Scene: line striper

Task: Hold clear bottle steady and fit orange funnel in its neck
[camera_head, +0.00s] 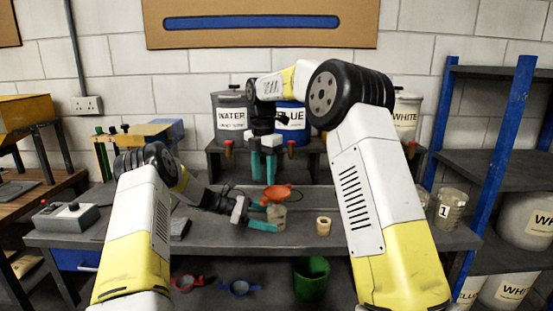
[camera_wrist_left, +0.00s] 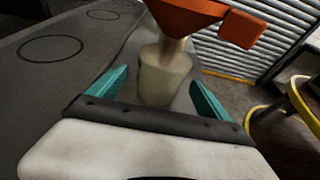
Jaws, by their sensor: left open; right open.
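The clear bottle (camera_head: 278,217) stands on the grey workbench. The orange funnel (camera_head: 276,193) sits at its top, and in the left wrist view the funnel (camera_wrist_left: 190,15) rises above the bottle (camera_wrist_left: 165,78) with its narrow end at the neck. How deep the spout sits is unclear. My left gripper (camera_head: 263,215) is low at the bottle. In the left wrist view its teal fingers (camera_wrist_left: 158,92) are open on either side of the bottle, with gaps showing. My right gripper (camera_head: 263,166) is open and empty, pointing down above and behind the funnel, apart from it.
A tan ring (camera_head: 323,226) stands on the bench right of the bottle. A jug marked 1 (camera_head: 450,210) is farther right. A control box (camera_head: 66,217) is at the left. Labelled drums, including WATER (camera_head: 231,118), stand behind. A green bucket (camera_head: 311,279) is below.

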